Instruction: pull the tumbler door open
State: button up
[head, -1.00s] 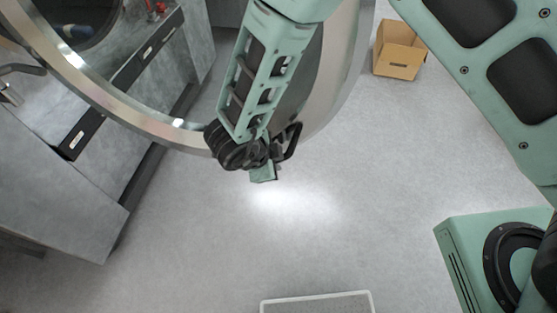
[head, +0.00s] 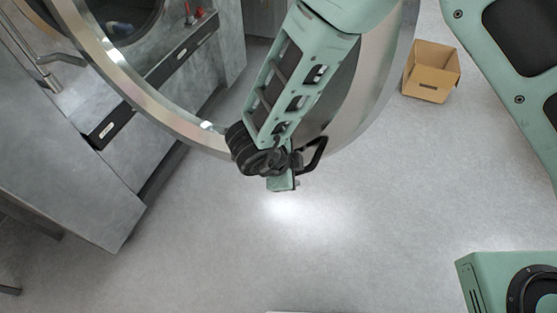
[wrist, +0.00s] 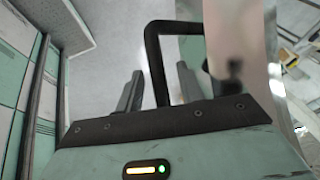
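The tumbler door is a large round door with a shiny metal rim (head: 150,108) at the upper left of the head view. It stands out over the floor. Its black bar handle (wrist: 152,60) shows in the wrist view, with one leg between the two fingers of my gripper (wrist: 158,88). The fingers are apart, with a visible gap on both sides of the leg. In the head view my gripper (head: 283,183) is at the door's lower edge, beside the handle (head: 317,152). My forearm hides part of the door there.
A grey cabinet (head: 70,190) with dark-handled drawers stands at the left, behind the door. An open cardboard box (head: 428,85) lies on the floor at the upper right. The grey floor (head: 340,240) below and right of my gripper is clear.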

jog(key=b+v, duration=0.4)
jog(key=v, duration=1.2)
jog(key=shift+b, duration=0.3)
jog(key=w+a+r+n+t+y+b, duration=0.1)
jog(key=w+a+n+t+y+b, duration=0.45)
jog(key=n+y, duration=0.4)
jog(key=s+d+f+n+g+h+b, duration=0.1)
jog(key=s+d+f+n+g+b, duration=0.1)
jog(key=s+d+n, duration=0.3)
jog(key=s+d+f+n+g+h+b, duration=0.2)
jog(key=s+d+f+n+g+b, duration=0.1)
jog(key=d, duration=0.8)
jog(key=s+d+f+n+g+h+b, duration=0.1)
jog(key=s+d+f+n+g+b, duration=0.2)
jog(key=s+d+n, duration=0.4)
notch_tip(320, 180, down, 2)
jog(key=shift+s+d+f+n+g+h, duration=0.2)
jog(key=shift+s+d+n+g+h, duration=0.15)
jog(key=shift+d+n+g, duration=0.35)
